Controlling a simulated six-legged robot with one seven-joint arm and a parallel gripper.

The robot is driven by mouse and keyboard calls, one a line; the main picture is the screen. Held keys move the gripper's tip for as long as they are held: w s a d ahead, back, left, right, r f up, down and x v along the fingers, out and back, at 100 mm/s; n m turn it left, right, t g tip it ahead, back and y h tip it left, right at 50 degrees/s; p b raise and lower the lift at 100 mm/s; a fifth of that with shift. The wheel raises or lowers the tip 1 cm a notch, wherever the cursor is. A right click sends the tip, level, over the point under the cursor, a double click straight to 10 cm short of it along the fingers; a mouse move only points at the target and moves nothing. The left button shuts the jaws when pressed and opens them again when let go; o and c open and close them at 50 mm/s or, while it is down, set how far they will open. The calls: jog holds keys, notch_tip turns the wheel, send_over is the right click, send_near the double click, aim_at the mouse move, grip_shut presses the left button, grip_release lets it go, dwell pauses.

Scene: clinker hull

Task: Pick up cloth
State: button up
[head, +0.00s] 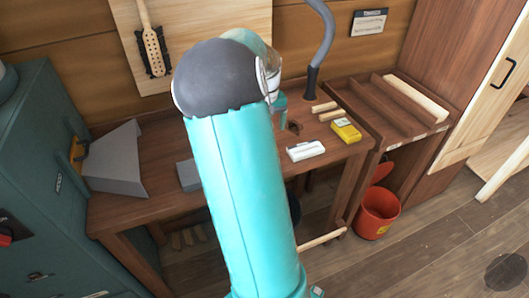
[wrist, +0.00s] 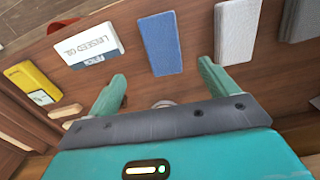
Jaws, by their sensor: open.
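A flat blue piece with a woven look, which I take to be the cloth (wrist: 160,43), lies on the wooden bench top in the wrist view. In the head view it is not visible; my arm covers that part of the bench. My gripper (wrist: 162,76) shows in the wrist view with its two teal fingers spread and nothing between them. The blue piece appears just beyond the fingertips, roughly in line with the gap, and apart from them. In the head view my gripper is mostly hidden behind my arm.
A white linseed oil pack (wrist: 92,45) and a yellow item (wrist: 33,83) lie left of the blue piece. A light grey block (wrist: 237,30) and a dark grey one (wrist: 300,20) lie to its right. A grey angular hood (head: 115,160) and a curved grey pipe (head: 322,40) flank the bench.

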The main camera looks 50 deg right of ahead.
jog(key=f, duration=1)
jog(key=shift+w+a, duration=0.1)
jog(key=shift+w, duration=0.1)
jog(key=shift+c, duration=0.3)
jog(key=c, duration=1)
